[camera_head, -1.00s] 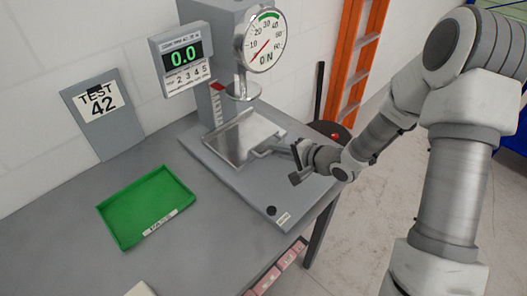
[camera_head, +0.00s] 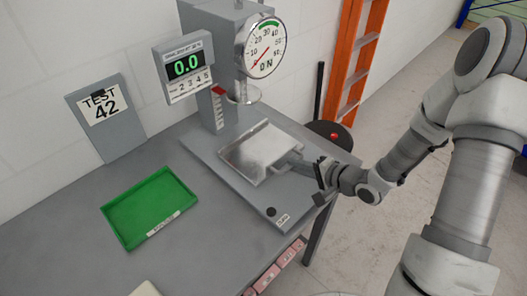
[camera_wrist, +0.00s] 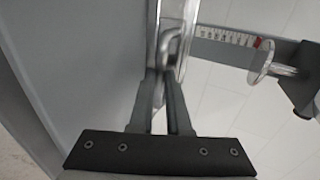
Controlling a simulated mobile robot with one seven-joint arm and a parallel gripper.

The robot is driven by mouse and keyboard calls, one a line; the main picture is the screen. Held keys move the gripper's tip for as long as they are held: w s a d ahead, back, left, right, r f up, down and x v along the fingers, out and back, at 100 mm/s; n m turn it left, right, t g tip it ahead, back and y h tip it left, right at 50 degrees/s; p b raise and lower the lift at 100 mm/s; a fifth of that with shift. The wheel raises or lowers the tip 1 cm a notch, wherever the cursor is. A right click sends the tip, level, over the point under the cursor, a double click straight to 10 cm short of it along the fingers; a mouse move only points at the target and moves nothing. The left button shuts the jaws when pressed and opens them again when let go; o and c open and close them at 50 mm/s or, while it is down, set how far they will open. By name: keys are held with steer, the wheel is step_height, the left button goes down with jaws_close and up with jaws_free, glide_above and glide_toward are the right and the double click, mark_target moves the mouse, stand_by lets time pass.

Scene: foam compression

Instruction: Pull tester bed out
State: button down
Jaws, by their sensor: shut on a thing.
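The tester bed (camera_head: 262,150) is a flat silver metal tray on the grey base of the compression tester (camera_head: 225,75). A handle (camera_head: 297,163) sticks out from its front right side. My gripper (camera_head: 318,172) is shut on the handle, at the right of the base. In the wrist view my two fingers (camera_wrist: 163,88) close around the metal handle loop (camera_wrist: 172,45); the exact contact is partly hidden. The bed now sits forward of the round press plate (camera_head: 243,93), which hangs above its back edge. The bed is empty.
The display (camera_head: 187,68) reads 0.0. A green tray (camera_head: 150,207) lies empty on the grey table at left, beside a "TEST 42" sign (camera_head: 100,110). An orange ladder (camera_head: 355,60) and a dark round stool (camera_head: 330,135) stand to the right.

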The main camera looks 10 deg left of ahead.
steer(key=shift+s+d+p, duration=0.6)
steer(key=shift+s+d, duration=0.5)
steer(key=shift+d, duration=0.35)
steer(key=shift+s+d+p, duration=0.65)
steer(key=shift+s+d, duration=0.45)
steer(key=shift+d, duration=0.3)
steer(key=shift+s+d+p, duration=0.6)
steer(key=shift+s+d, duration=0.5)
steer(key=shift+d, duration=0.35)
steer(key=c, duration=1.3)
jaws_free()
steer(key=shift+s+d, duration=0.1)
steer(key=o, duration=0.6)
steer(key=p+v, duration=0.4)
steer(key=v, duration=0.1)
steer(key=shift+s+d+r, duration=0.2)
steer(key=shift+r, duration=0.2)
